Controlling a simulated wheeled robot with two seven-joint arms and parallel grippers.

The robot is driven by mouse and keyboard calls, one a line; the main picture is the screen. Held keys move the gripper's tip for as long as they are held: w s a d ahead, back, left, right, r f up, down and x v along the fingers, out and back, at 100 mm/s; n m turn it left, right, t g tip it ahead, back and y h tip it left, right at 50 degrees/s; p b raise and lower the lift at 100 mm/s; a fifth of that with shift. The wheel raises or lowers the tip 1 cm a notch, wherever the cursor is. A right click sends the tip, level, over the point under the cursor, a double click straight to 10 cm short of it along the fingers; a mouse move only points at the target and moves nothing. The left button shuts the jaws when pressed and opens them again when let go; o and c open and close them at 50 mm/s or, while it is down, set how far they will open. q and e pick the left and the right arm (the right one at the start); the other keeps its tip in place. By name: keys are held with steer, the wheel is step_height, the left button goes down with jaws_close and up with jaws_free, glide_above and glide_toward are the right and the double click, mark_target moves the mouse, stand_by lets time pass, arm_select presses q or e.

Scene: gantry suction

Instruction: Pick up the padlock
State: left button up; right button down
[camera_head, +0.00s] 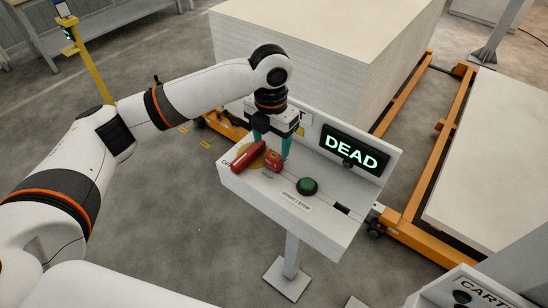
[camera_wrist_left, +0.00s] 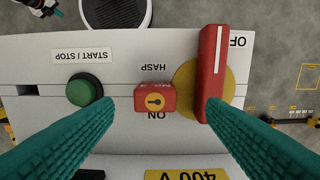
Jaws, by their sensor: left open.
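The padlock (camera_wrist_left: 154,101) is a small red block with a brass keyhole face, at the HASP label on the white control box. In the head view the padlock (camera_head: 273,160) sits right of the red switch handle (camera_head: 247,157). My left gripper (camera_head: 272,145) is open and points down over the box. In the left wrist view its teal fingers come in on both sides of the padlock, with gaps to it; the right-hand one overlaps the handle's end. Whether a shackle is there cannot be seen. A teal-tipped part, apparently my right gripper (camera_wrist_left: 57,13), shows small at the wrist view's top left.
The red handle (camera_wrist_left: 212,75) on its yellow disc (camera_wrist_left: 183,88) stands close beside the padlock. A green START/STOP button (camera_head: 307,186) is to the right. The box's upright back panel carries a display (camera_head: 352,150) reading DEAD. A large pale stack (camera_head: 330,50) stands behind.

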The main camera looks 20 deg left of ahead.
mark_target(274, 155)
arm_select(q)
steer(key=shift+f, duration=0.4)
steer(key=shift+w+f, duration=0.15)
steer(key=shift+f, duration=0.1)
steer(key=f, duration=0.1)
steer(key=f+p, duration=0.1)
steer(key=f, duration=0.1)
steer(key=f+p, duration=0.1)
steer(key=shift+d+f, duration=0.2)
steer(key=shift+d, duration=0.1)
steer(key=shift+f, duration=0.25)
arm_select(e)
steer(key=r, duration=0.1)
steer(key=w, duration=0.1)
steer(key=r, duration=0.1)
steer(key=shift+w+a+r, duration=0.25)
steer(key=shift+w+r, duration=0.1)
arm_select(q)
steer(key=shift+c, duration=0.7)
steer(key=c, duration=1)
arm_select(e)
steer(key=shift+s, duration=0.1)
